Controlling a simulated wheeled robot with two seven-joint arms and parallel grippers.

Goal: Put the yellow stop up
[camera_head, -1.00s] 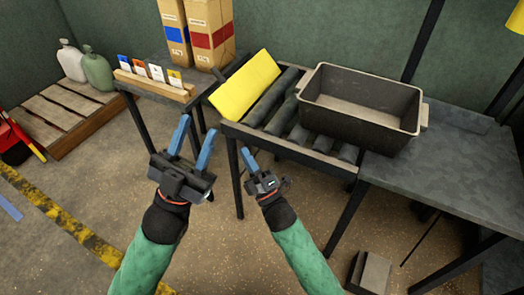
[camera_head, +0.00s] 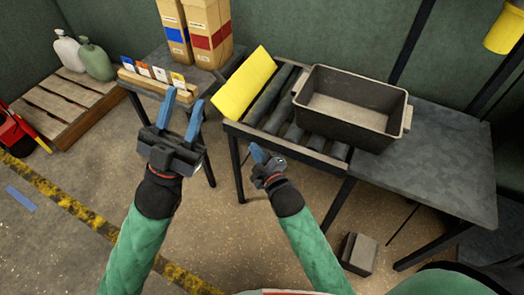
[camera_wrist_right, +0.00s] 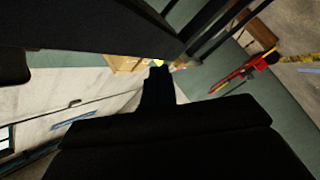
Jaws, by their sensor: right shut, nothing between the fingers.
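The yellow stop (camera_head: 245,84) is a flat yellow plate at the left end of the roller conveyor (camera_head: 288,146). It leans at a tilt there. My left gripper (camera_head: 181,112) is open and empty, its blue fingers apart, in front of the small side table and left of the stop. My right gripper (camera_head: 258,154) is shut and empty, below the stop and in front of the conveyor's front rail, apart from both. The right wrist view is mostly dark gripper body and does not show the stop clearly.
A grey bin (camera_head: 349,108) stands on the rollers, right of the stop. A grey table (camera_head: 435,165) adjoins on the right. Tall boxes (camera_head: 208,30) and a card holder (camera_head: 150,83) stand on the left table. A grey block (camera_head: 358,254) is on the floor.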

